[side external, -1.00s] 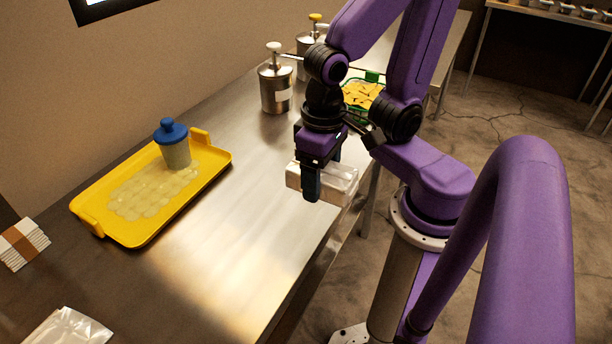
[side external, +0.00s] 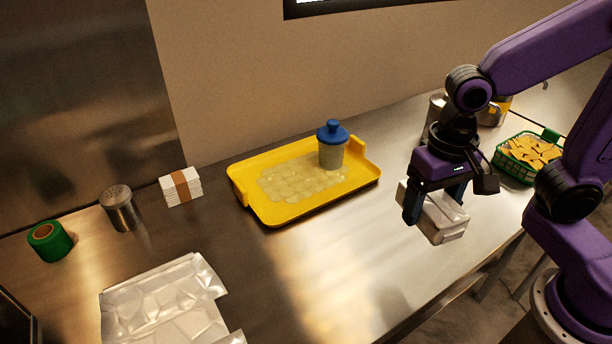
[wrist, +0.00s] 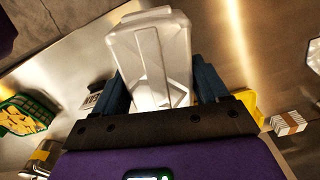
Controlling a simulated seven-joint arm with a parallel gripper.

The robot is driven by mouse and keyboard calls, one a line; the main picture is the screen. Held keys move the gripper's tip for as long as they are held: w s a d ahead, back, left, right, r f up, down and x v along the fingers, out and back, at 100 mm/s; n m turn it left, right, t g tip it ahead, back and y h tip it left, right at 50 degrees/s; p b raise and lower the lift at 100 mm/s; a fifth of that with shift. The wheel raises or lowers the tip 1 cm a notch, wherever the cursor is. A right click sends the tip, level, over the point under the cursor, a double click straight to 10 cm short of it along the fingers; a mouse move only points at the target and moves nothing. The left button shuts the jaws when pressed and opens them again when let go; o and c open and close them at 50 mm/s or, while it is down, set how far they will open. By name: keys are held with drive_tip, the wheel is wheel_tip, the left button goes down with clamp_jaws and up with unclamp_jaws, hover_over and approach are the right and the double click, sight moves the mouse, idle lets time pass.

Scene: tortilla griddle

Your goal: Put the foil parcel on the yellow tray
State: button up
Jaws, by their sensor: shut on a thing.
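The foil parcel (side external: 440,216) is a pale silvery block. My gripper (side external: 434,204) is shut on it, with a dark finger on either side, and seems to hold it above the steel counter. In the wrist view the parcel (wrist: 150,60) fills the space between the fingers. The yellow tray (side external: 284,213) lies on the counter to the left of my gripper, apart from it. A blue-lidded container (side external: 332,146) stands at the tray's back right, and pale round pieces cover its middle. In the wrist view only a bit of yellow shows behind the right finger.
A green basket of chips (side external: 528,155) is at the right, beside metal dispensers (side external: 492,112). At the left are a napkin stack (side external: 181,187), a shaker (side external: 121,208), green tape (side external: 50,241) and crumpled silvery sheets (side external: 165,300). The counter (side external: 340,260) in front of the tray is clear.

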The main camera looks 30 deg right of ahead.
drive_tip(key=w+a+m, duration=0.3)
drive_tip(key=w, duration=0.8)
drive_tip(key=m, duration=0.3)
hover_over(294, 180)
wheel_tip(294, 180, down, 10)
drive_tip(key=shift+s+d, duration=0.1)
drive_tip(key=shift+s, duration=0.05)
drive_tip(key=shift+w+f, duration=0.2)
drive_tip(key=shift+f, duration=1.6)
drive_tip(key=shift+f, duration=0.2)
drive_tip(key=o, duration=1.2)
